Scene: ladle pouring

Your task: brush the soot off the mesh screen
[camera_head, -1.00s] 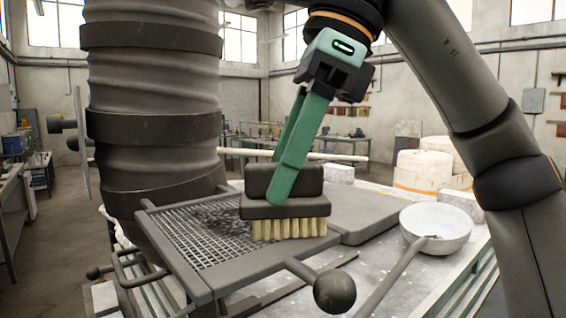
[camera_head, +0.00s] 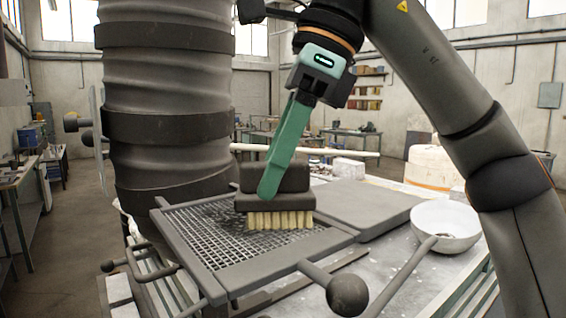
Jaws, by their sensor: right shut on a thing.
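The mesh screen (camera_head: 205,243) is a grey framed grid lying flat on the table, with a dark soot patch partly hidden behind the brush. The brush (camera_head: 276,203) has a dark block and pale bristles, which point down onto the right part of the mesh; I cannot tell how firmly they touch. My right gripper (camera_head: 272,180) has green fingers and is shut on the brush's block from above. My left gripper is not in view.
A grey flat plate (camera_head: 365,207) lies right of the screen. A white ladle bowl (camera_head: 446,224) with a long handle stands at the right. A ball-ended handle (camera_head: 347,295) juts at the front. A thick ribbed grey column (camera_head: 165,105) rises behind the screen at left.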

